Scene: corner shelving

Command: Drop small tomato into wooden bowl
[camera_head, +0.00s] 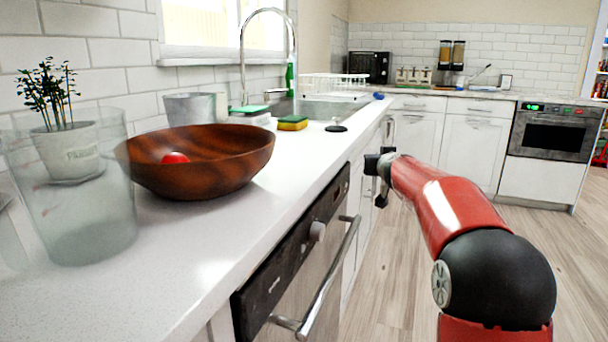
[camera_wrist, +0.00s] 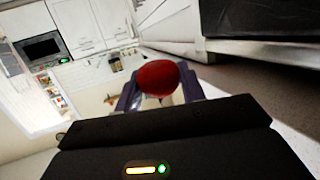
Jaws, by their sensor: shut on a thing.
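The wooden bowl (camera_head: 205,172) is wide, brown and round, and stands upright on the white counter at the left of the head view. A small red round thing, which looks like a tomato (camera_head: 175,158), lies inside it. In the wrist view a red tomato (camera_wrist: 158,78) is held between the two fingers of my gripper (camera_wrist: 160,90), which is shut on it. In the head view my gripper (camera_head: 379,178) is to the right of the bowl, past the counter's front edge and apart from the bowl. The held tomato cannot be made out there.
A clear measuring jug (camera_head: 85,225) stands left of the bowl, with a potted plant (camera_head: 68,150) behind it. A grey container (camera_head: 190,108), sponges (camera_head: 292,123) and the sink (camera_head: 315,107) lie beyond. A dishwasher handle (camera_head: 325,285) sticks out below the counter. The floor at right is clear.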

